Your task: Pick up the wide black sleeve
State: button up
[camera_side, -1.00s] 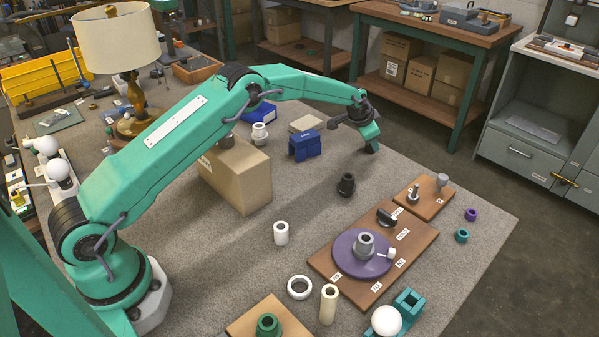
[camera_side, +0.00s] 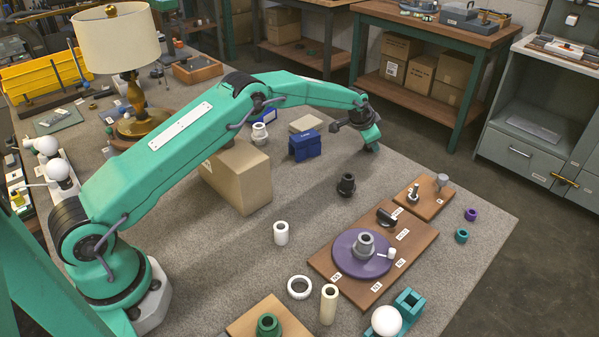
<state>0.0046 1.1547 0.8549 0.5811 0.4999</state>
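The wide black sleeve (camera_side: 346,184) stands upright on the grey mat, left of the wooden board with the purple disc. My gripper (camera_side: 371,147) is above and behind the sleeve in the picture, a little to its right, and apart from it. Its fingers point down. They overlap from this angle, so I cannot tell whether they are open or shut. I see nothing held in it.
The board (camera_side: 325,262) carries a purple disc (camera_side: 347,256) with a grey collar. A white sleeve (camera_side: 281,233) stands left of it. A blue block (camera_side: 305,146) and a cardboard box (camera_side: 250,185) stand to the left. Bare mat surrounds the black sleeve.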

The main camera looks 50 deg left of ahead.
jog(key=shift+r, duration=0.1)
jog(key=shift+r, duration=0.75)
jog(key=r, duration=0.3)
jog(key=shift+s+d, duration=0.1)
jog(key=shift+d, duration=0.2)
jog(key=s+d+r, duration=0.5)
jog(key=d+r, duration=0.1)
jog(key=d, duration=0.3)
jog(key=shift+s+d+r+h, duration=0.2)
jog(key=shift+s+h, duration=0.2)
